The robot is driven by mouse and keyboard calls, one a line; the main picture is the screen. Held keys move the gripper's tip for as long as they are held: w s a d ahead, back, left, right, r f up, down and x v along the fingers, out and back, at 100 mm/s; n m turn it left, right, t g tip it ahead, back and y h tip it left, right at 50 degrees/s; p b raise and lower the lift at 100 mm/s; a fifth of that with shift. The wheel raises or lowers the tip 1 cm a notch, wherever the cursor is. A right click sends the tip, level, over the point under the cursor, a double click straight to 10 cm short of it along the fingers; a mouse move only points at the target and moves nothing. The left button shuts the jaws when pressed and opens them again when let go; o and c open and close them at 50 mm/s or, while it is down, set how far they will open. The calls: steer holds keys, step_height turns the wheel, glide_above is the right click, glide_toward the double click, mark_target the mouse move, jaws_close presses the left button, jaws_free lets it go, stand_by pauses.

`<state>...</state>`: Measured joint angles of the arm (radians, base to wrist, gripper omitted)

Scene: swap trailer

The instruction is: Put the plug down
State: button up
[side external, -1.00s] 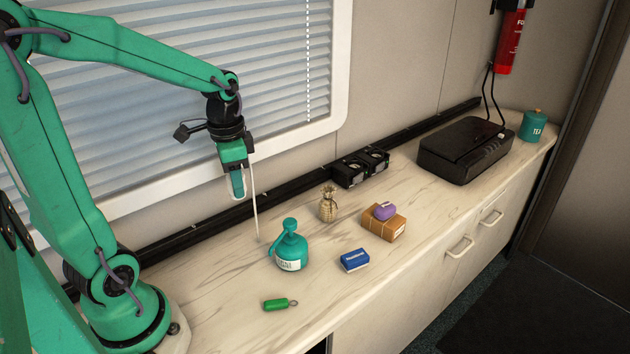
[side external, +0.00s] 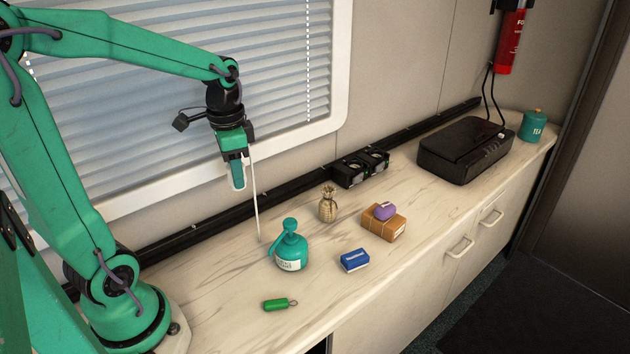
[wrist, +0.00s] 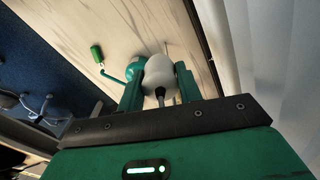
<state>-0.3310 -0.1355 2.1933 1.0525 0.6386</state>
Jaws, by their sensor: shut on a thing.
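My gripper (side external: 238,178) hangs above the counter, near the window, and is shut on a white rounded plug. In the wrist view the plug (wrist: 158,73) sits between the two green fingers of my gripper (wrist: 152,85), with a short grey stem toward the camera. In the side view only a little of its white edge shows beside the fingers. It is clear of the counter (side external: 215,285). A thin pale rod or cord (side external: 256,205) runs down beside my gripper to near the counter; I cannot tell what it joins.
A teal pump bottle (side external: 290,250), green tag (side external: 276,304), blue box (side external: 354,260), gold sack (side external: 328,204) and brown parcel (side external: 390,226) with a purple item (side external: 385,210) stand on the counter. A black double-socket unit (side external: 360,168) sits by the rail. The front left counter has free room.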

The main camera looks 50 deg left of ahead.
steer(key=w+d+n, duration=0.3)
steer(key=w+d, duration=0.7)
steer(key=w, duration=0.1)
steer(key=shift+w+n, duration=0.3)
steer(key=shift+w, duration=0.05)
steer(key=shift+f, duration=0.15)
stand_by(0.3)
steer(key=s+d+f+m, duration=0.25)
steer(key=d+f, duration=0.35)
steer(key=d, duration=0.4)
glide_above(322, 243)
steer(key=shift+n, duration=0.35)
step_height(322, 243, down, 7)
steer(key=shift+f, duration=2.2)
